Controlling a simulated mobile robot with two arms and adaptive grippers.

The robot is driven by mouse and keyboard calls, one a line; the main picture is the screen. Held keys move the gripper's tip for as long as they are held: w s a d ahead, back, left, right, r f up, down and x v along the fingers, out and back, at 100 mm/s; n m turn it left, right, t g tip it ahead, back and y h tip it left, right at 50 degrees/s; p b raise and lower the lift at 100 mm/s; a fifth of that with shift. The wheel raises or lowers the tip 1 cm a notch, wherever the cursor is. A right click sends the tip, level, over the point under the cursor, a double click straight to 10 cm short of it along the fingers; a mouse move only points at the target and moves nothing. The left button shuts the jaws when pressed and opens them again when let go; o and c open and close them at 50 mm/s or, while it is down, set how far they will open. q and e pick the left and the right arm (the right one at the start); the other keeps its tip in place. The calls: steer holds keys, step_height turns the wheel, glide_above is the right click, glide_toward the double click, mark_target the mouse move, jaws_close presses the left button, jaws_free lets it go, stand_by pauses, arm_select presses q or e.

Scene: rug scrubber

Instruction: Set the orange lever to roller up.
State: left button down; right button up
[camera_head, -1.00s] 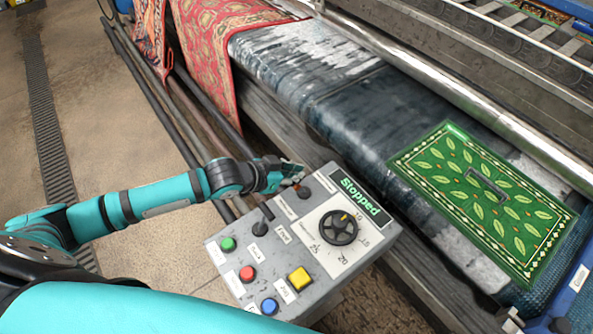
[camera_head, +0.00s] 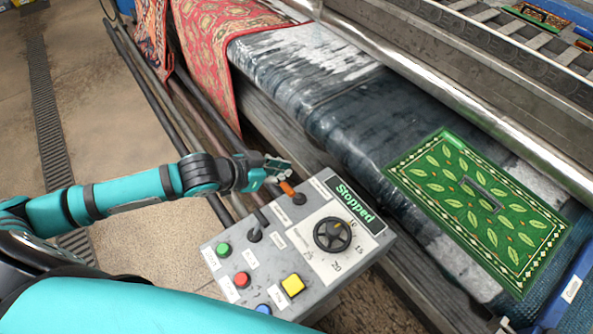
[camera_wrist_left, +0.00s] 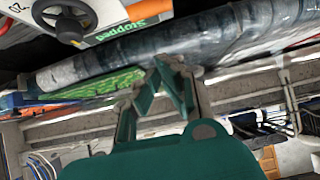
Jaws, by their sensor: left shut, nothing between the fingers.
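The orange lever (camera_head: 288,189) stands at the back left of the grey control box (camera_head: 318,278), tilted toward the upper left. My left gripper (camera_head: 280,167) is shut and empty, just beyond the lever's tip in the head view; I cannot tell whether it touches it. The display (camera_head: 354,205) reads "Stopped". My right gripper is not in view.
The box also carries a black lever (camera_head: 259,222), a black dial (camera_head: 332,234) and green, red, yellow and blue buttons. Behind it runs a wet dark conveyor (camera_head: 340,120) with a green leaf-patterned rug (camera_head: 440,195). A red rug (camera_head: 215,45) hangs at the back.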

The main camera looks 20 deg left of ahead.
arm_select(q)
steer(key=v, duration=0.3)
steer(key=shift+s+a, duration=0.25)
steer(key=shift+s, duration=0.15)
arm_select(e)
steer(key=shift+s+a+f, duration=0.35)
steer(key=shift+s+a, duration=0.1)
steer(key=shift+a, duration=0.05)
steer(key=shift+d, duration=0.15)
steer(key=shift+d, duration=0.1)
